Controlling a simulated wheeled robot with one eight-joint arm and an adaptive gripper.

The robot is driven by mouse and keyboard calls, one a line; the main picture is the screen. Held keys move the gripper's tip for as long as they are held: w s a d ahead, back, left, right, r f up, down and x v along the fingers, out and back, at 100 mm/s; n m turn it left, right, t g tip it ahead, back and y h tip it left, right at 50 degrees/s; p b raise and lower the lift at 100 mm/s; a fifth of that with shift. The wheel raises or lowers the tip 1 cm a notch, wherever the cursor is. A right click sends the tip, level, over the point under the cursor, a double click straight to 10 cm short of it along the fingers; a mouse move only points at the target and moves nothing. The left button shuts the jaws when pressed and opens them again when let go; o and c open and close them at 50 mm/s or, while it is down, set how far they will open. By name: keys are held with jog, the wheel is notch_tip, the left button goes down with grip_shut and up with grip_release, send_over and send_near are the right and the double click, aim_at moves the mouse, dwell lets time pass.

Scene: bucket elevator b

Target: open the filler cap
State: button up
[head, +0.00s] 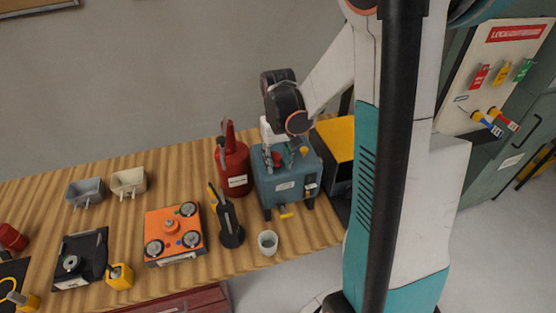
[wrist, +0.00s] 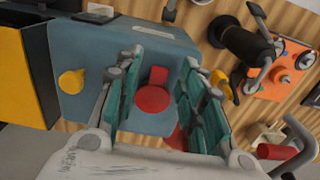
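A blue-grey box-shaped unit (head: 285,187) stands on the wooden bench. Its top carries a round red cap (wrist: 152,98), which appears to be the filler cap, and it also shows in the head view (head: 276,159). A yellow knob (wrist: 71,81) sits on the same top, left of the cap in the wrist view. My gripper (wrist: 158,78) is over the unit, pointing down at its top. Its teal-padded fingers are spread to either side of the red cap, with gaps visible on both sides. It holds nothing. The gripper's height above the cap is hard to tell.
A red oil can (head: 234,165) stands close left of the unit. A black device (head: 229,222) and a grey cup (head: 268,242) are in front. A yellow-topped dark box (head: 337,140) stands close on the right. An orange plate (head: 174,235) lies farther left.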

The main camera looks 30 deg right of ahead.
grip_shut()
jog(key=shift+w+d+r+g+y+b, duration=0.15)
jog(key=shift+w+r+g+y+b, duration=0.3)
jog(key=shift+g, duration=0.65)
jog(key=shift+w+d+r+g+b, duration=0.1)
jog(key=shift+w+r+g+b, duration=0.1)
jog(key=shift+r+g+b, duration=0.25)
jog(key=shift+w+r+g+b, duration=0.15)
jog(key=shift+w+r+g, duration=0.05)
jog(key=shift+g, duration=0.45)
